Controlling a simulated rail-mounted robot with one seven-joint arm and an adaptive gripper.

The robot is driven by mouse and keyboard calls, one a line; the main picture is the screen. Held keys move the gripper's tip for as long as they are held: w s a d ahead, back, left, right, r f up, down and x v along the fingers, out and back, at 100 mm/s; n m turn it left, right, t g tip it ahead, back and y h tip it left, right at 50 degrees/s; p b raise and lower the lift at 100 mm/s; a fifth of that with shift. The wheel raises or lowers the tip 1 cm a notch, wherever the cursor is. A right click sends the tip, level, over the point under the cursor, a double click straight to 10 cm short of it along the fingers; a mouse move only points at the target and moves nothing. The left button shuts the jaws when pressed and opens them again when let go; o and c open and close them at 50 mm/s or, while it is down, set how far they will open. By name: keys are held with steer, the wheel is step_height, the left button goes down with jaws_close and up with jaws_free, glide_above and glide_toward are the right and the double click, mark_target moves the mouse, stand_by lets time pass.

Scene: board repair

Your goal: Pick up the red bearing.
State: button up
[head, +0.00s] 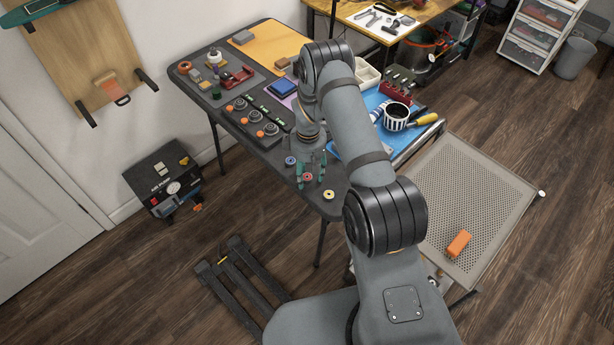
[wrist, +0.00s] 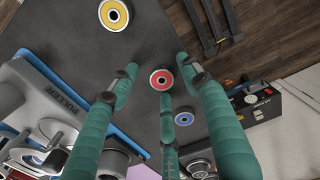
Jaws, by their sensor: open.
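My gripper (wrist: 158,79) has green fingers, spread open and empty around the bearing as seen from the wrist. In the head view my gripper (head: 312,178) points down over the same corner. The exact height of the fingertips above the table is hard to tell.
A yellow bearing (wrist: 114,14) and a blue bearing (wrist: 184,118) lie on either side of the red one. A grey puller tool (wrist: 45,105) is at left in the wrist view.

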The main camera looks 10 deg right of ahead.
steer(key=shift+c, duration=0.2)
steer(key=c, duration=1.1)
steer(key=shift+c, duration=0.2)
